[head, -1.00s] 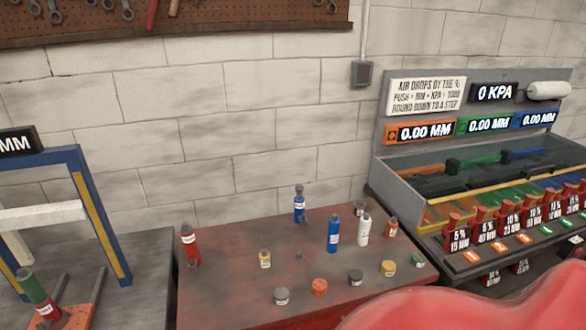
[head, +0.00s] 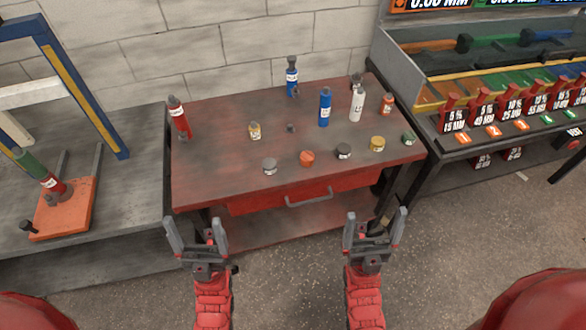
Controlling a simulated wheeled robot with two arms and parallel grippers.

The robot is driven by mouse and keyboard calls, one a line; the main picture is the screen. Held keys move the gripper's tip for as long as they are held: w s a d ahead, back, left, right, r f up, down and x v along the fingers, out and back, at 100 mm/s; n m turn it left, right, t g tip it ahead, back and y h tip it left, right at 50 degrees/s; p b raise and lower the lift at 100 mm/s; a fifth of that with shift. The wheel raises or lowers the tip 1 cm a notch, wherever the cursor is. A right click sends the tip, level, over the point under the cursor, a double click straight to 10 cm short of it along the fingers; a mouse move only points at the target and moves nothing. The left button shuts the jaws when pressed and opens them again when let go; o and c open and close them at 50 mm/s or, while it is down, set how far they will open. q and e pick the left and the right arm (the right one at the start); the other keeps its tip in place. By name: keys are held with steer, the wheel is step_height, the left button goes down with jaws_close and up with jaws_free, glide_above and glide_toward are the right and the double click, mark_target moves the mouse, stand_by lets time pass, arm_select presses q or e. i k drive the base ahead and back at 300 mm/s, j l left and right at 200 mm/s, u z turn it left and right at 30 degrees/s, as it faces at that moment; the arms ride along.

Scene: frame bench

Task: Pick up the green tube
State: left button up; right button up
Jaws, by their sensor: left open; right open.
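A green tube (head: 28,163) is at the far left in the head view. It leans to the left, its lower end meeting a red part with a white label above an orange plate (head: 68,212). I cannot tell whether the green and red parts are one piece. My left gripper (head: 197,226) is open and empty in front of the red table, well to the right of the tube. My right gripper (head: 376,222) is open and empty, further right.
A red table (head: 225,180) holds a red bottle (head: 179,118), blue bottles (head: 325,108), a white bottle (head: 357,105) and several small jars. A blue frame (head: 85,95) stands over the grey bench (head: 120,215). A rack bench (head: 440,135) stands at right.

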mark_target(23, 156)
steer(key=u, duration=1.65)
